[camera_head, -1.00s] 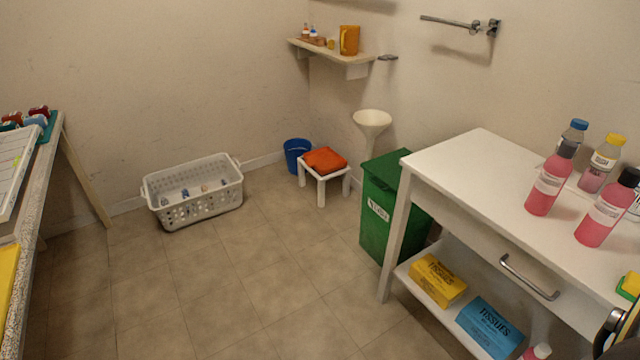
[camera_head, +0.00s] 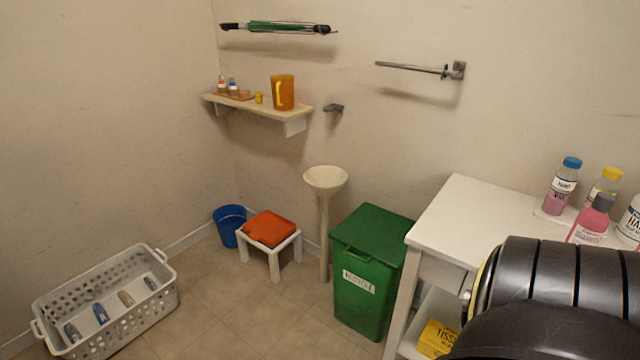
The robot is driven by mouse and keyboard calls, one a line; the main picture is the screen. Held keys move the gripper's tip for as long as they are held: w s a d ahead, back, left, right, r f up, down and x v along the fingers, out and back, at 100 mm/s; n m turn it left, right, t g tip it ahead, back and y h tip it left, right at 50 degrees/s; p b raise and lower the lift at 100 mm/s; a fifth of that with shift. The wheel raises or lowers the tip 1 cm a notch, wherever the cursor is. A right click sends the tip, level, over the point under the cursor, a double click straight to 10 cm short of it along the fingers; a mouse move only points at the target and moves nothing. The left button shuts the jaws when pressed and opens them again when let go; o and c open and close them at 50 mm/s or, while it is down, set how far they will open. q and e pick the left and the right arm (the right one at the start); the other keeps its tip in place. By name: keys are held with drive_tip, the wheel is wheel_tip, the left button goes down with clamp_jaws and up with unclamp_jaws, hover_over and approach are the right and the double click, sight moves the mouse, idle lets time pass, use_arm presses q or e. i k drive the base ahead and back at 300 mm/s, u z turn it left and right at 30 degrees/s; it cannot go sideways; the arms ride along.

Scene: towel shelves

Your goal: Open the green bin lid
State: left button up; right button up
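The green bin (camera_head: 362,299) stands on the floor against the back wall, just left of the white table. It has a white label on its front. Its green lid (camera_head: 374,231) lies flat and closed on top. A dark, rounded part of my own arm fills the lower right of the view, in front of the table. Neither gripper's fingers show.
The white table (camera_head: 470,215) with several bottles stands right of the bin. Left of the bin are a cream pedestal (camera_head: 325,181), a white stool with an orange towel (camera_head: 269,228), a blue bucket (camera_head: 229,225) and a white basket (camera_head: 107,304). The floor in front is clear.

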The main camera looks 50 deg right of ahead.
sight(378, 233)
drive_tip(key=i, duration=1.3)
drive_tip(key=z, duration=1.75)
